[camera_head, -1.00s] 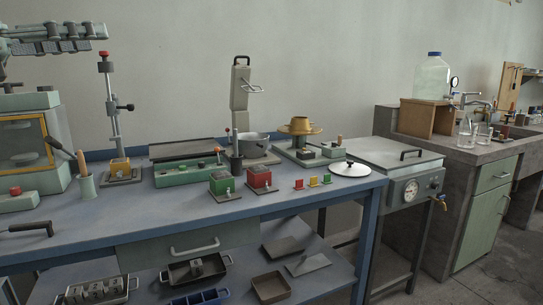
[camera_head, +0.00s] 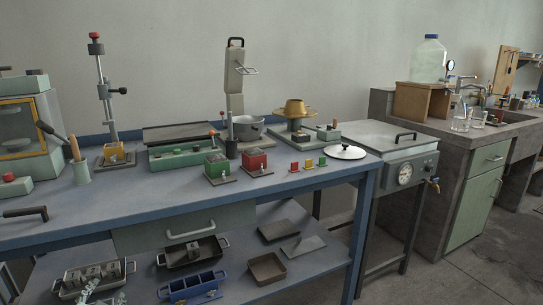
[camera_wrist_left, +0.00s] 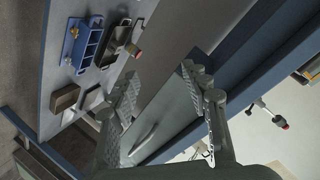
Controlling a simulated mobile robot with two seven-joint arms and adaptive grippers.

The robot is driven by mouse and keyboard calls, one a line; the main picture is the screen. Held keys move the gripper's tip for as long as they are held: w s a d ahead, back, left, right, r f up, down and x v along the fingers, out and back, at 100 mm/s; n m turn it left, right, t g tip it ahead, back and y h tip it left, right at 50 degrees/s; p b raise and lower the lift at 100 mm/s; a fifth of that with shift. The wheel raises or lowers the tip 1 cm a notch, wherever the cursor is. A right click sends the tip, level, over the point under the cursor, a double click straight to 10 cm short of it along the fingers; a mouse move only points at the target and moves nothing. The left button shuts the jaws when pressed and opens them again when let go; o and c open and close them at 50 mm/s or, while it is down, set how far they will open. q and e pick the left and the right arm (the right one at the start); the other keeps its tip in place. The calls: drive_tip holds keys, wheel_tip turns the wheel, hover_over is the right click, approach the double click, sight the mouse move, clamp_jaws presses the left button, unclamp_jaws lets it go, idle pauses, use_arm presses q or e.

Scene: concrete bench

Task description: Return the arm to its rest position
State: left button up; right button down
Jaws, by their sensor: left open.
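My left gripper (camera_head: 90,291) shows only in part at the lower left edge of the head view, in front of the lower shelf. In the left wrist view my left gripper (camera_wrist_left: 160,80) has its two ridged fingers spread apart, with nothing between them. Past the fingers in that view lie the pale drawer front with its handle (camera_wrist_left: 143,138) and the blue bench edge. The gripper appears apart from them. The rest of the left arm is out of the head view. My right gripper is in neither view.
The blue bench (camera_head: 130,218) carries several devices, a pot (camera_head: 248,128) and a white lid (camera_head: 345,152). Its lower shelf holds a blue divided tray (camera_head: 190,286) and metal pans. A steel bath (camera_head: 385,142) stands right of it. The front right floor is clear.

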use_arm(q)
drive_tip(key=s+d+f+n+g+h, duration=0.1)
drive_tip(key=s+d+f+g, duration=0.4)
drive_tip(key=s+f, duration=0.6)
drive_tip(key=s+d+f+n+g+h, duration=0.1)
drive_tip(key=s+d+f+g, duration=0.4)
drive_tip(key=s+f, duration=0.7)
drive_tip(key=shift+s+d+n+h, duration=0.2)
drive_tip(key=shift+s+n+h, duration=0.2)
drive_tip(key=shift+s+h, duration=0.3)
drive_tip(key=shift+w, duration=0.15)
